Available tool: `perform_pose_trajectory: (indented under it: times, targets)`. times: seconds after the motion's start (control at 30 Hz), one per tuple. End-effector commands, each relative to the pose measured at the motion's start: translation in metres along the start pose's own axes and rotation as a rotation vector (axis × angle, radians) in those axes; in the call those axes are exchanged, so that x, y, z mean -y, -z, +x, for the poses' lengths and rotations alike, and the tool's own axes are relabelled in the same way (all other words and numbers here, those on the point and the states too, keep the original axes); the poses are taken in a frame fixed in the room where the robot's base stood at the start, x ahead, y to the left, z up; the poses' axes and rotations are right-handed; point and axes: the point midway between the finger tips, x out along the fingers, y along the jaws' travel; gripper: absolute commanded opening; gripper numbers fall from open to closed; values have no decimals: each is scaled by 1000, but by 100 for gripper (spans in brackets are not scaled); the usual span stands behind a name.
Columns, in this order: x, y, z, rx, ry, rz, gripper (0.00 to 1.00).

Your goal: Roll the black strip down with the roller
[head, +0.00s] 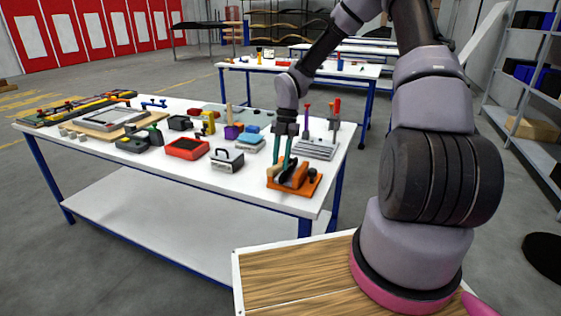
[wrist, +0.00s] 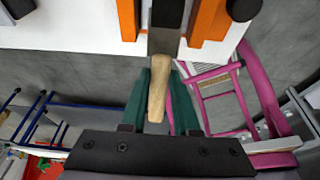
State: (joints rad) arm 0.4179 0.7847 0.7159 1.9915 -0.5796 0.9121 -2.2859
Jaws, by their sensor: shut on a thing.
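My gripper (head: 279,168) is low over an orange stand (head: 310,184) at the front right of the white table in the head view. In the wrist view its green fingers (wrist: 165,80) are shut on a light wooden handle (wrist: 158,88). The handle joins a grey metal piece (wrist: 166,28) between the stand's orange uprights (wrist: 210,18). This looks like the roller, still in its stand, but its rolling end is hidden. I cannot make out the black strip for certain in either view.
The white table (head: 262,202) carries a red tray (head: 187,148), a dark handled box (head: 227,160) and a grey stand with upright tools (head: 316,148) close beside my gripper. A framed panel (head: 112,117) lies at the far left. Another table (head: 350,71) stands behind.

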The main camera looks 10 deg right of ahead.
Motion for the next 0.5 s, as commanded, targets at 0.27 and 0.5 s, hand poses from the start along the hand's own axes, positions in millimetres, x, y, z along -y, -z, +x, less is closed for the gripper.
perform_pose_trajectory:
  times: [0.27, 0.5]
  targets:
    - [0, -7, -2, 0, 0, -1, 0]
    - [0, -8, -3, 0, 0, -1, 0]
